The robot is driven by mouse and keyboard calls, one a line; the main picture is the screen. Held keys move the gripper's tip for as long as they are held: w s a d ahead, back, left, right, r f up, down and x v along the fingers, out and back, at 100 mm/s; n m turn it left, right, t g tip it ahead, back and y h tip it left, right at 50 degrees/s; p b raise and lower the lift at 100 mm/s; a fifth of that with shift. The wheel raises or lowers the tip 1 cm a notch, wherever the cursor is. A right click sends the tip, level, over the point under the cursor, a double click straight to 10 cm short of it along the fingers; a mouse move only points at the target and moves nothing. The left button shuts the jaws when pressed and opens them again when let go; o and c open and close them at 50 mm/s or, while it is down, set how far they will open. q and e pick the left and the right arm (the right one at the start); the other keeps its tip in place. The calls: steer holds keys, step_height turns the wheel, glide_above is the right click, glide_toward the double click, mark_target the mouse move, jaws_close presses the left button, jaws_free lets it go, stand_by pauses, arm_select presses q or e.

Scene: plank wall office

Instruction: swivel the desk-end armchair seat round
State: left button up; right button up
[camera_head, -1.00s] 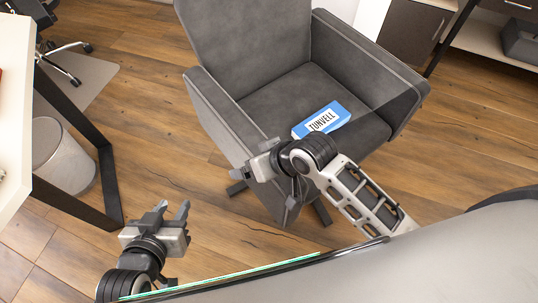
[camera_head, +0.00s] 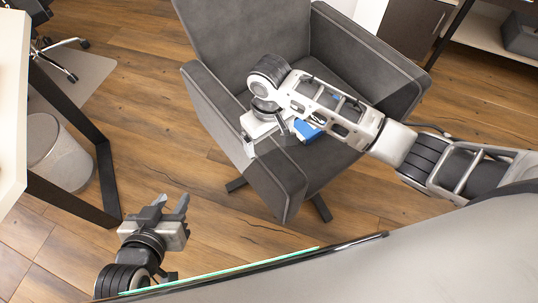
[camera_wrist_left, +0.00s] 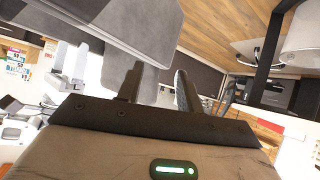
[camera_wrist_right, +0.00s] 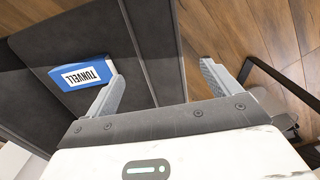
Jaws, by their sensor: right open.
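The dark grey armchair (camera_head: 245,45) stands in the middle of the head view, its seat facing my side. A blue box marked TUNVELL (camera_head: 306,130) lies on the seat, mostly hidden by my right arm; it shows clearly in the right wrist view (camera_wrist_right: 85,73). My right gripper (camera_head: 265,142) is open over the chair's left-hand armrest (camera_head: 275,185). In the right wrist view its fingers (camera_wrist_right: 163,85) lie on either side of the armrest (camera_wrist_right: 150,40); I cannot tell whether they touch it. My left gripper (camera_head: 171,203) is open and empty above the floor, left of the chair.
A white desk (camera_head: 12,110) with a black leg frame (camera_head: 105,180) stands at the left, with a waste bin (camera_head: 62,160) under it. A wheeled office chair's base (camera_head: 60,65) is behind. A dark cabinet (camera_head: 412,30) stands at the back right. Wood floor is free around the armchair.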

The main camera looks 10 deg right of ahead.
mark_target(268, 151)
step_height(268, 151, down, 9)
steer(key=shift+f+b, duration=0.1)
steer(key=shift+b, duration=0.75)
steer(key=c, duration=1.4)
steer(key=shift+w+a, duration=0.1)
steer(key=shift+a, duration=0.05)
